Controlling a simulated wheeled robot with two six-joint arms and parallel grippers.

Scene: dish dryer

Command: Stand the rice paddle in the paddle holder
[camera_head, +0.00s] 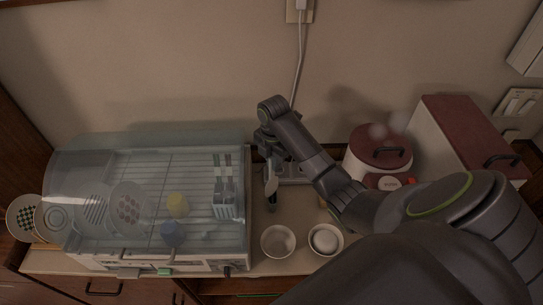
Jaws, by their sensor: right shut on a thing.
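My right gripper (268,148) comes in from the right and reaches down between the dish dryer and the rice cooker. It is shut on the rice paddle (271,184), whose pale part shows just below the jaws, roughly upright. A small dark holder-like shape (271,204) shows directly under the paddle; I take it for the paddle holder. I cannot tell whether the paddle's lower end is inside it or only in front of or above it. The fingertips are small and dark here. My left gripper is not in view.
The dish dryer (150,153) with a clear cover, plates and cups stands at left. Two white bowls (278,241) (325,239) sit in front. A red-lidded rice cooker (378,150) and a red-topped box (455,125) stand at right. My right arm covers the lower right.

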